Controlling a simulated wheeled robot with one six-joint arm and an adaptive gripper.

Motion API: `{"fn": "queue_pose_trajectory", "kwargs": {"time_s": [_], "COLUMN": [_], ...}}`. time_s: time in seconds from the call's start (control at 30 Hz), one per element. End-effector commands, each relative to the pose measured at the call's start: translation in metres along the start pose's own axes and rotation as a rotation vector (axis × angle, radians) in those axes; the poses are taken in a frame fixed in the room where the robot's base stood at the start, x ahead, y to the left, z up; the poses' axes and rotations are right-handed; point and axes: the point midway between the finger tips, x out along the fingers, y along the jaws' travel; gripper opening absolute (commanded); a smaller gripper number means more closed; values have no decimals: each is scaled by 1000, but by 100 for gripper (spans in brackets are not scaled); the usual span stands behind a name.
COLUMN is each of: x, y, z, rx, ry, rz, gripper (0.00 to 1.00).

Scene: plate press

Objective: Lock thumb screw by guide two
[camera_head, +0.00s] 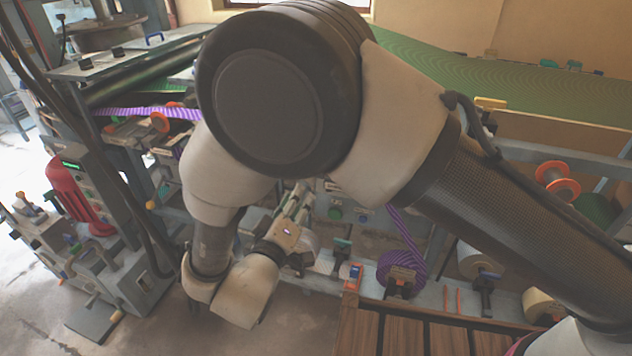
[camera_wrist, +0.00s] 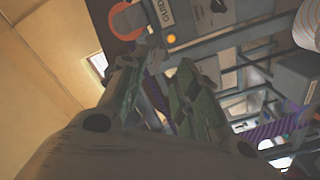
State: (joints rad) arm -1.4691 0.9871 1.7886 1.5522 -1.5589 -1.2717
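In the wrist view my gripper (camera_wrist: 163,68) points up at a machine part, with a gap between its two green-padded fingers. A label reading "GUIDE" (camera_wrist: 164,12) is just beyond the fingertips; its number cannot be read. A small orange knob (camera_wrist: 171,38) sits below the label, and an orange ring (camera_wrist: 127,20) is to its left. I cannot pick out the thumb screw for certain; a small grey part near the left fingertip may hide it or be it. In the head view my gripper (camera_head: 298,205) is small, in front of the machine frame and partly behind my arm.
A purple striped roll (camera_head: 400,272) is on the lower frame, right of my gripper. A red motor (camera_head: 78,200) and machine unit stand at left. A wooden slatted surface (camera_head: 430,335) is in front. A green belt (camera_head: 480,80) runs behind. Rails and rollers crowd the area.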

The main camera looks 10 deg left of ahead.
Motion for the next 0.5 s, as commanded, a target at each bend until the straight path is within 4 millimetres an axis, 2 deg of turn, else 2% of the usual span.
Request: {"fn": "queue_pose_trajectory", "kwargs": {"time_s": [0.17, 0.5], "x": [15, 68], "y": [2, 2], "z": [0, -1], "rx": [-37, -34], "ry": [1, 2], "rz": [7, 5], "gripper": [31, 31]}}
